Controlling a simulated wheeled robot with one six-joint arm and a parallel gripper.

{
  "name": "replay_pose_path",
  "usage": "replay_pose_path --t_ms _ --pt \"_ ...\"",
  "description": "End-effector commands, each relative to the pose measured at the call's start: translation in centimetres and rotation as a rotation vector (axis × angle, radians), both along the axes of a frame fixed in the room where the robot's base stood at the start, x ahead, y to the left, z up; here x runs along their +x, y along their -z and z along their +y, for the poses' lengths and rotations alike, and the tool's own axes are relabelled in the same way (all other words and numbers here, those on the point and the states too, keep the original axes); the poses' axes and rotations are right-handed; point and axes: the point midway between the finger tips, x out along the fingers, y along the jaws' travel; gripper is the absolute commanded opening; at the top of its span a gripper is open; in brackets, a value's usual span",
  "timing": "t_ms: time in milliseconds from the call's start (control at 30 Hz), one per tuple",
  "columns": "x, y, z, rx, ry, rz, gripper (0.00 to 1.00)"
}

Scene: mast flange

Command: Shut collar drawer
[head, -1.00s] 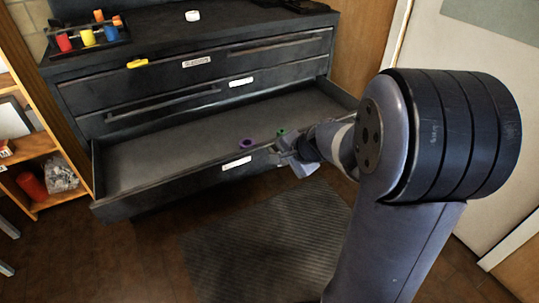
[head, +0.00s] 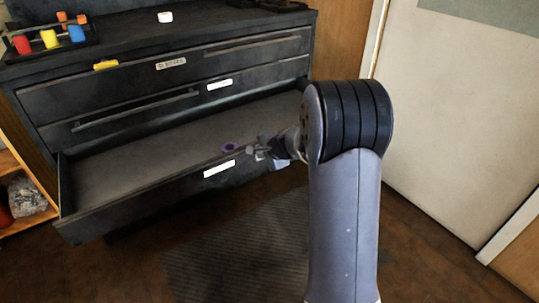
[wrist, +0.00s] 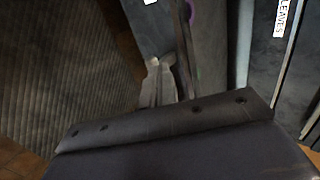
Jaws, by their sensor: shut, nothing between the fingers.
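The open drawer (head: 130,192) is the lowest visible one of a dark cabinet and stands pulled well out. Its front has a white label (head: 219,169), too small to read. A purple ring (head: 230,147) lies inside near the front wall; part of it shows in the wrist view (wrist: 192,12). My gripper (head: 256,152) is at the drawer's front wall, right of the label. In the wrist view its fingertips (wrist: 160,64) are together, empty, over the front panel beside its top edge. I cannot tell whether they touch it. My arm hides the drawer's right end.
Two upper drawers are shut; one label in the wrist view reads "LEAVES" (wrist: 286,15). A ribbed mat (head: 240,250) covers the floor in front. A shelf (head: 28,221) stands left, a pale door (head: 455,130) right.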

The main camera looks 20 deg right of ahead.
Motion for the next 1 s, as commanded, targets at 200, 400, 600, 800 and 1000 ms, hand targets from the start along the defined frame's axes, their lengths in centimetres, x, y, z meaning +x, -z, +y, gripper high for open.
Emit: replay_pose_path --t_ms 200,400,600,800,1000 --pt "2.9 -0.2 0.9 -0.001 -0.001 0.000 0.00" --pt "3.8 -0.1 1.1 0.000 0.000 0.000 0.00" --pt "3.8 -0.1 1.1 -0.001 0.001 0.000 0.00" --pt "3.8 -0.1 1.1 0.000 0.000 0.000 0.00" --pt "4.3 -0.2 1.2 -0.001 -0.001 0.000 0.00"
